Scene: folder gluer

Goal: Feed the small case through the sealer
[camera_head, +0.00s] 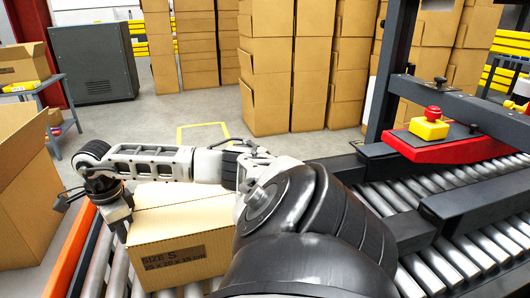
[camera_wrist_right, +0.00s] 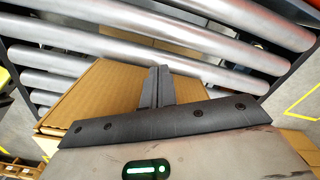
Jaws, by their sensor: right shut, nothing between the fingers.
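The small case (camera_head: 180,240) is a closed brown carton marked "SIZE S". It sits on the roller conveyor at the lower middle of the head view, partly hidden by my right arm. My right arm reaches across above the case, and its gripper (camera_head: 118,222) points down beside the case's left side. In the right wrist view the right gripper (camera_wrist_right: 157,88) has its fingers together and empty, close to the cardboard of the case (camera_wrist_right: 100,98); contact cannot be told. The sealer (camera_head: 440,145), with a dark frame and red guard, stands over the rollers at right. My left gripper is not in view.
A yellow box with a red button (camera_head: 430,125) sits on the sealer's guard. A large carton (camera_head: 30,185) stands at left beside the conveyor's orange rail (camera_head: 70,255). Rollers (camera_head: 460,245) run under the sealer. Stacked cartons (camera_head: 270,65) and a grey cabinet (camera_head: 95,62) stand behind.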

